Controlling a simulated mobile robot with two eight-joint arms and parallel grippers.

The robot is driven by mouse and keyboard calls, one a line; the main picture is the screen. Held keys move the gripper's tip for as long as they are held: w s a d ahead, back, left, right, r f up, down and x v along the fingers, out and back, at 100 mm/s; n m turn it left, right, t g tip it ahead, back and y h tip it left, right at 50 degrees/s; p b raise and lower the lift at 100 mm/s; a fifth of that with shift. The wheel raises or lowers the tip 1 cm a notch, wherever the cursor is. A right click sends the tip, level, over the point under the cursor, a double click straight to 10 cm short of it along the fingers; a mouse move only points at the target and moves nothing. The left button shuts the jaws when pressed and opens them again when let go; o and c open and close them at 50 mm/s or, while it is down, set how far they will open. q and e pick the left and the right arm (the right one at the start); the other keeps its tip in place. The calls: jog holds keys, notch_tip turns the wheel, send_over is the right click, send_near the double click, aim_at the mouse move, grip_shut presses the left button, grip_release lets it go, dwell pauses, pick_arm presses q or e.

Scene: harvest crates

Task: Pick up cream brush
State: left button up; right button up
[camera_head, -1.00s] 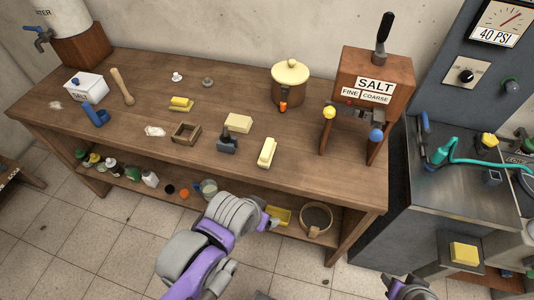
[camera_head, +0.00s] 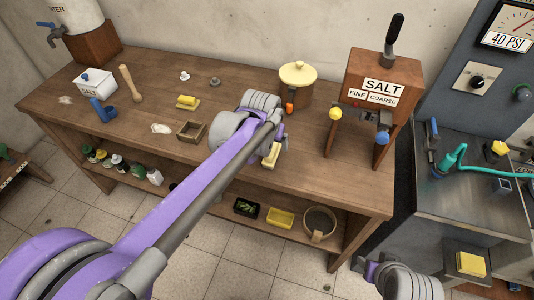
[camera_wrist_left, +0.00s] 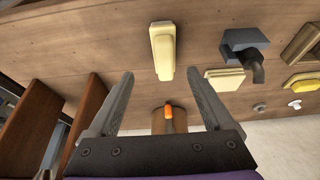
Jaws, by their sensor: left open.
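The cream brush (camera_head: 271,155) lies on the wooden bench near its front edge, partly covered by my left gripper in the head view. In the left wrist view the cream brush (camera_wrist_left: 162,50) is a long pale-yellow piece just beyond the fingertips, roughly centred between them. My left gripper (camera_wrist_left: 160,73) is open and empty, its two fingers apart and not visibly touching the brush. In the head view the left gripper (camera_head: 279,130) is over the bench. Part of my right gripper (camera_head: 371,269) shows low at the right, away from the bench; its jaws are unclear.
A cream-lidded pot (camera_head: 297,84) and the wooden salt stand (camera_head: 380,79) rise behind and right of the brush. In the left wrist view a cream block (camera_wrist_left: 225,79) and a dark grey tool (camera_wrist_left: 246,44) lie close by.

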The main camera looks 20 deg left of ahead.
aim_at(272, 149)
pick_arm(q)
jog(key=x, duration=0.3)
jog(key=shift+w, duration=0.1)
jog(key=x, duration=0.5)
jog(key=shift+w+a+f, duration=0.15)
jog(key=shift+a, duration=0.25)
grip_shut()
